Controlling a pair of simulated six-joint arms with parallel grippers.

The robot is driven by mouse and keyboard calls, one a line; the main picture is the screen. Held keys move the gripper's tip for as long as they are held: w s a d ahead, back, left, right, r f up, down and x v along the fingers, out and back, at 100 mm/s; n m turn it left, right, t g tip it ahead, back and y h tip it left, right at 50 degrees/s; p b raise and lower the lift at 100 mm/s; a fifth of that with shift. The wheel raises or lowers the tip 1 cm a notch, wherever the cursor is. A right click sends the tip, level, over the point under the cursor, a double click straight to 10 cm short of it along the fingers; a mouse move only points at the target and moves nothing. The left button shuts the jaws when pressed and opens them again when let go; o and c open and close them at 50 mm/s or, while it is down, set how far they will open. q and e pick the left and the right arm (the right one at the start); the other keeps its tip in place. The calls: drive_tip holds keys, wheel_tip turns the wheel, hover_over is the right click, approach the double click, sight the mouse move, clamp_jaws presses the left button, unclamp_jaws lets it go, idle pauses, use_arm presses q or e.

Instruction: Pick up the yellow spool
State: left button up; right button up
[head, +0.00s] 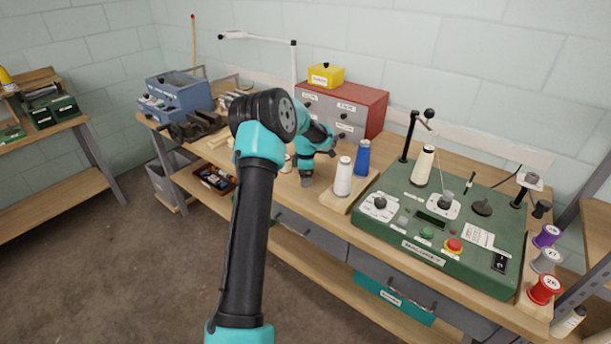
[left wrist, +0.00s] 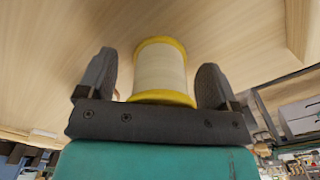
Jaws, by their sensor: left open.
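In the left wrist view, the yellow spool (left wrist: 161,72) has yellow rims and pale thread. It stands between the two dark fingers of my left gripper (left wrist: 157,66), with a visible gap to the finger on each side. The fingers are apart, so the gripper is open around the spool. In the head view my left arm crosses the bench and hides most of the place where the gripper works; I cannot make out the yellow spool clearly there. My right gripper is not in view.
A green machine (head: 440,225) fills the right of the bench. A red drawer box (head: 365,110) stands behind, and a vise (head: 195,125) at left.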

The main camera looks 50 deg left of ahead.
use_arm(q)
drive_tip(key=c, duration=1)
drive_tip(key=shift+r, duration=0.1)
wheel_tip(320, 180, up, 10)
drive_tip(key=shift+f, duration=0.1)
idle(0.5)
